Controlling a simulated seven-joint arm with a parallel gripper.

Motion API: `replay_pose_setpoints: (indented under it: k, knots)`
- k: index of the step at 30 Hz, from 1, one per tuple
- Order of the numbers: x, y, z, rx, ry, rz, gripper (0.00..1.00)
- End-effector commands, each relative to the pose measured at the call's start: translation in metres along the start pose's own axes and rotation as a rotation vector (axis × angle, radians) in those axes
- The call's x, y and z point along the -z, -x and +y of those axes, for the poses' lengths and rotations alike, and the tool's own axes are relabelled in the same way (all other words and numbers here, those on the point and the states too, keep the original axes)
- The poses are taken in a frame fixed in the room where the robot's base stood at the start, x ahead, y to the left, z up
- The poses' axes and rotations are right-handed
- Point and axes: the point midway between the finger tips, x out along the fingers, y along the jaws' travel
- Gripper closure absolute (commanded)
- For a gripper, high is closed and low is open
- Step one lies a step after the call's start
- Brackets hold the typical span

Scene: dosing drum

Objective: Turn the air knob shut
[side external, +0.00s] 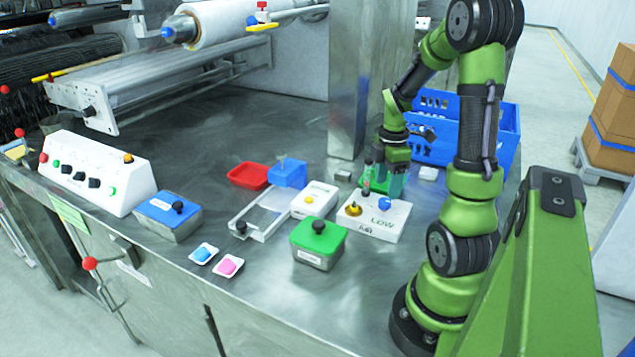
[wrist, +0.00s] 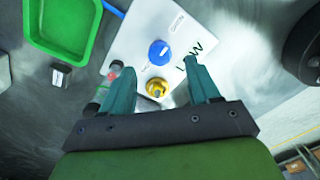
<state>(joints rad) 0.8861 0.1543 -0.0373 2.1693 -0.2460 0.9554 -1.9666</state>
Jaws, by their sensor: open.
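A white box (side external: 388,228) marked "LOW" stands on the metal bench; a second word on its front is hard to read. It carries a brass-yellow knob (side external: 352,209) and a blue knob (side external: 384,203). In the wrist view the blue knob (wrist: 160,52) lies beyond the yellow knob (wrist: 157,88). I cannot tell from lettering which knob is the air knob. My gripper (side external: 381,190) points down over the box's far side. Its teal fingers are spread and empty. In the wrist view the gripper (wrist: 163,80) has the yellow knob between its fingers in the picture; contact is not visible.
A green-lidded box (side external: 318,244) stands in front of the white box. A smaller white device (side external: 315,199) and a red tray (side external: 249,176) are to the left. A blue crate (side external: 437,112) stands behind my gripper. A green tray (wrist: 93,42) shows in the wrist view.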

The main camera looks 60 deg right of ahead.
Motion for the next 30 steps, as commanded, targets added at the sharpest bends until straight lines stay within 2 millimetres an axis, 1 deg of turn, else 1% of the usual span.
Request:
replay_pose_setpoints:
  k: [1, 3, 6, 9, 13, 20, 23, 30]
  knots:
    - [0.0, -0.011, -0.001, 0.005, 0.0, 0.001, 0.39]
    - [0.0, -0.023, -0.001, 0.005, 0.0, 0.001, 0.39]
    - [0.0, -0.035, 0.0, 0.003, 0.0, 0.001, 0.39]
    - [0.0, -0.044, 0.0, 0.002, 0.0, 0.001, 0.39]
    - [0.0, -0.048, 0.0, 0.0, -0.001, 0.0, 0.39]
    - [0.0, -0.048, 0.0, -0.001, -0.001, 0.0, 0.39]
    - [0.0, -0.048, 0.0, -0.001, 0.0, 0.0, 0.53]
    - [0.0, -0.048, 0.0, -0.001, 0.0, 0.0, 0.9]
